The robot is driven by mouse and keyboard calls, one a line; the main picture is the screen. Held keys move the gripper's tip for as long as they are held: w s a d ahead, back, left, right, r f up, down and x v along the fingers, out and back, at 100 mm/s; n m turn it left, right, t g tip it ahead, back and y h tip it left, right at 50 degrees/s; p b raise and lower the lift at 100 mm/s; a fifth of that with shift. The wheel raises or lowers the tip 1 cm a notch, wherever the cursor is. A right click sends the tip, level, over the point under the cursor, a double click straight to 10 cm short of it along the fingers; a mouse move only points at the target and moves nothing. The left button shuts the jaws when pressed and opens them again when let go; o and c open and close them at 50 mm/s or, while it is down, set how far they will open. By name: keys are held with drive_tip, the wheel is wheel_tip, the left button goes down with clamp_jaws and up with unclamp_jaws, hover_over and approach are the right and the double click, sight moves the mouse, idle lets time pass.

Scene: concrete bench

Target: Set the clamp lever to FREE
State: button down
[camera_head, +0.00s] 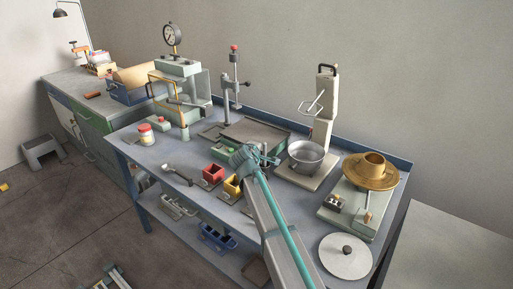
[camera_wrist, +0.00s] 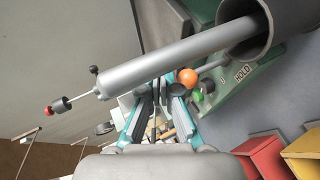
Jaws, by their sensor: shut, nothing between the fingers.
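In the wrist view an orange ball knob (camera_wrist: 187,77), apparently the clamp lever's end, sits on a thin grey rod beside a thick grey tube (camera_wrist: 180,55). A green base (camera_wrist: 262,62) behind it carries a HOLD label (camera_wrist: 244,73). No FREE label is readable, and I cannot tell which mark the lever points to. My gripper (camera_wrist: 161,98) is shut and empty, its teal fingers just left of and below the orange knob in the picture; contact cannot be told. In the head view my gripper (camera_head: 264,156) is at the near edge of the grey-green plate (camera_head: 250,134).
A red bin (camera_head: 214,172) and a yellow bin (camera_head: 232,185) stand close to the left of my arm. A metal bowl (camera_head: 308,154) is to the right. A post stand with a red knob (camera_head: 234,47) rises behind. Bare bench (camera_head: 190,160) lies to the left.

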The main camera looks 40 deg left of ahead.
drive_tip(key=shift+r+p, duration=0.35)
drive_tip(key=shift+r, duration=0.45)
drive_tip(key=s+d+r, duration=0.5)
drive_tip(key=s+r, duration=0.4)
drive_tip(key=shift+d, duration=0.2)
idle(0.3)
